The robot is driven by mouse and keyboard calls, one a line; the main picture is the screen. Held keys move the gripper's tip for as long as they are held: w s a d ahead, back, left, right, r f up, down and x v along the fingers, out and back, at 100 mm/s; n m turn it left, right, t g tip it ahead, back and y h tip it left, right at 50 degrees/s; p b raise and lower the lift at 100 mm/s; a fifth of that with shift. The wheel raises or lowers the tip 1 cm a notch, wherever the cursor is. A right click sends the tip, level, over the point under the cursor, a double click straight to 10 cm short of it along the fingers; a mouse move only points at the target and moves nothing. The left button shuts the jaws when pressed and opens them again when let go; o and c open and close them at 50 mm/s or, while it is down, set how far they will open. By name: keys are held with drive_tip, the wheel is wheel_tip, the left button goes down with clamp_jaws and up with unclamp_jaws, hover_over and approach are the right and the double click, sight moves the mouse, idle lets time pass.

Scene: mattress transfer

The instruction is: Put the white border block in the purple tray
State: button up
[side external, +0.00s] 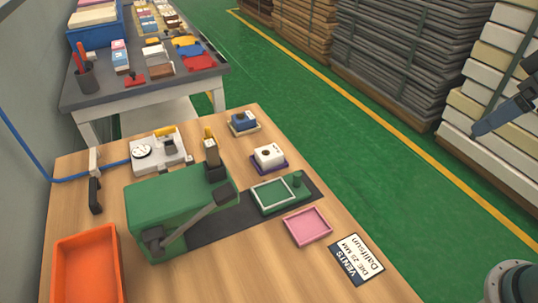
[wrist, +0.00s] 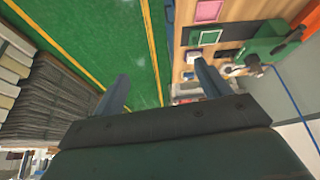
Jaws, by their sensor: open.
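A white block (side external: 268,153) with a dark round mark on top sits on a small purple tray (side external: 282,166) near the table's right side, in the side external view. A flat green piece with a white border (side external: 272,194) lies on the green machine's base, just in front of that tray. I cannot tell for sure which of the two is the white border block. My gripper (wrist: 161,82) is open in the wrist view, with nothing between its fingers. In the side external view, only part of it shows at the right edge, well away from the table and over the floor side.
A pink tray (side external: 307,226) and a label card (side external: 356,259) lie at the table's right edge. A green press (side external: 180,207), an orange bin (side external: 88,262) and a blue block (side external: 243,118) on a beige tray share the table. Stacked mattresses (side external: 390,60) stand beyond the green floor.

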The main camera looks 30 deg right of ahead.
drive_tip(key=shift+m+h, duration=0.3)
drive_tip(key=shift+m, duration=0.5)
drive_tip(key=s+f, duration=0.1)
drive_tip(key=s+d+f, duration=0.1)
drive_tip(key=s, duration=0.1)
drive_tip(key=s+f, duration=0.1)
drive_tip(key=shift+s+d, duration=0.25)
drive_tip(key=shift+d, duration=0.05)
idle(0.3)
